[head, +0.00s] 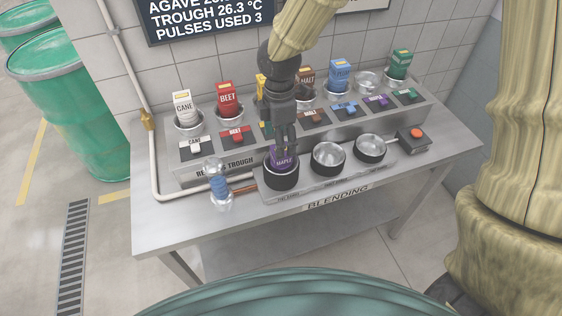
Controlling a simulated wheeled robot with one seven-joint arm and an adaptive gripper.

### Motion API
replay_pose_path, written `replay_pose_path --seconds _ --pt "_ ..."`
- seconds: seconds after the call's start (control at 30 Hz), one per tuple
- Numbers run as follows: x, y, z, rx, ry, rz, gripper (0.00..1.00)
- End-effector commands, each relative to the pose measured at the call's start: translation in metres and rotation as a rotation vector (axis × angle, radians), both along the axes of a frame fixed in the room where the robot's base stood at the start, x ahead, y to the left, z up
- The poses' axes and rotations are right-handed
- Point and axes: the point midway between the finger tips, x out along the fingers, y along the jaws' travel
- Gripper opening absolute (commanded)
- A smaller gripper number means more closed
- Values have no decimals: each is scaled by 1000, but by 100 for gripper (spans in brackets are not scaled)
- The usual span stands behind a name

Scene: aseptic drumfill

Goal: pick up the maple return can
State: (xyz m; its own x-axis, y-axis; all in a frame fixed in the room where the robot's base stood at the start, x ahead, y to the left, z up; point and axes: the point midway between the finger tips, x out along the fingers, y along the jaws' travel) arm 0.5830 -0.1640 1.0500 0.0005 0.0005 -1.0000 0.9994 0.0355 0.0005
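The maple return can (284,162) is purple with a "MAPLE" label. It sits upright in the leftmost of three black-sided round cups on the front ledge of the blending table. My gripper (285,149) is dark and points straight down over this can, its fingertips at the can's top. The fingers overlap the can in this view, and I cannot tell whether they are closed on it. The cup's wall hides the can's lower part.
Several coloured cartons, such as the white cane (184,108) and red beet (227,99), stand in the back row. One back-row holder (367,82) is empty. Two front cups (328,157) are empty. A blue-banded clear vessel (219,187) and a red button (416,133) flank the cups.

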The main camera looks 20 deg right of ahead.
Motion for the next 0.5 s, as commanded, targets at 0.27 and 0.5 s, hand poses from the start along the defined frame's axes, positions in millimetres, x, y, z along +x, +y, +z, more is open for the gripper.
replay_pose_path --seconds 0.27,0.5 --pt "-2 -3 -23 -2 5 0 70" --pt "-2 -4 -45 -1 2 1 70"
